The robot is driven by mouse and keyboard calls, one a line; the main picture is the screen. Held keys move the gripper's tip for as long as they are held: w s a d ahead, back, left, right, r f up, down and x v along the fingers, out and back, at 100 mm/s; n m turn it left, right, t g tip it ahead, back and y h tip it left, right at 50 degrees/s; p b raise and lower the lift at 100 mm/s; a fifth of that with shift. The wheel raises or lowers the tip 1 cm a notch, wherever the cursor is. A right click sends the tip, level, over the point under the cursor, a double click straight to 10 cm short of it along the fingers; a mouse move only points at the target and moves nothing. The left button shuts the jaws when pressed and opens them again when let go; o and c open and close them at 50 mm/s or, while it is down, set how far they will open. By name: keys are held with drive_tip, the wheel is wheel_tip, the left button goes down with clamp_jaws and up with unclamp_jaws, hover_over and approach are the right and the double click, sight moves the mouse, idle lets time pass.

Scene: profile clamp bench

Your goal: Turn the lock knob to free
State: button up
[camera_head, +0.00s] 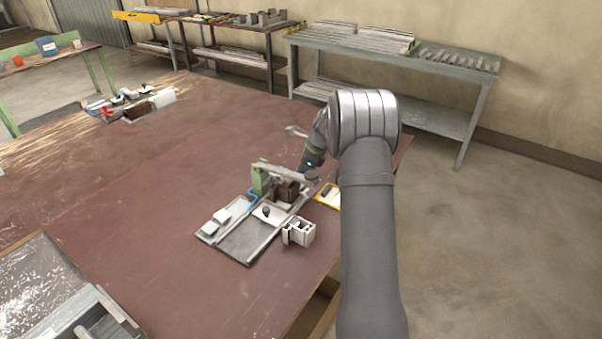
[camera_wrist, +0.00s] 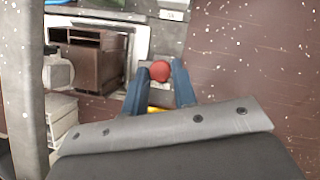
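The lock knob appears to be the red round knob (camera_wrist: 160,71) in the wrist view. My gripper (camera_wrist: 161,66) has its two blue-grey fingers on either side of it. The fingers are apart, and narrow gaps seem to show beside the knob; contact is not clear. The clamp fixture (camera_head: 238,250) stands on the bench in the head view, with a grey base, a green upright (camera_head: 261,180) and a brown block (camera_head: 287,191). The brown block also shows left of the fingers in the wrist view (camera_wrist: 88,62). My wrist hides part of the fixture's far side in the head view.
A pale slotted profile piece (camera_head: 299,232) stands by the fixture's right edge. A yellow-edged plate (camera_head: 329,196) lies right of the fixture. A clear-covered tray (camera_head: 45,285) is at front left. The reddish bench top (camera_head: 150,210) is free left of the fixture.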

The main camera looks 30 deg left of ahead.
clamp_jaws()
drive_tip(key=shift+n, duration=0.3)
drive_tip(key=n, duration=0.1)
drive_tip(key=n+g+h, duration=0.1)
drive_tip(key=n, duration=0.1)
drive_tip(key=shift+w+a+n, duration=0.1)
drive_tip(key=shift+w+n, duration=0.05)
drive_tip(key=shift+n, duration=0.15)
drive_tip(key=n+g+h, duration=0.1)
drive_tip(key=n, duration=0.2)
drive_tip(key=shift+w+a+n, duration=0.1)
drive_tip(key=shift+n, duration=0.3)
drive_tip(key=n+h, duration=0.1)
drive_tip(key=n, duration=0.1)
drive_tip(key=n+h, duration=0.1)
drive_tip(key=n, duration=0.2)
drive_tip(key=shift+a+g, duration=0.2)
drive_tip(key=shift+g, duration=0.2)
drive_tip(key=shift+a+n+h, duration=0.15)
drive_tip(key=shift+n+h, duration=0.85)
drive_tip(key=shift+n, duration=1.4)
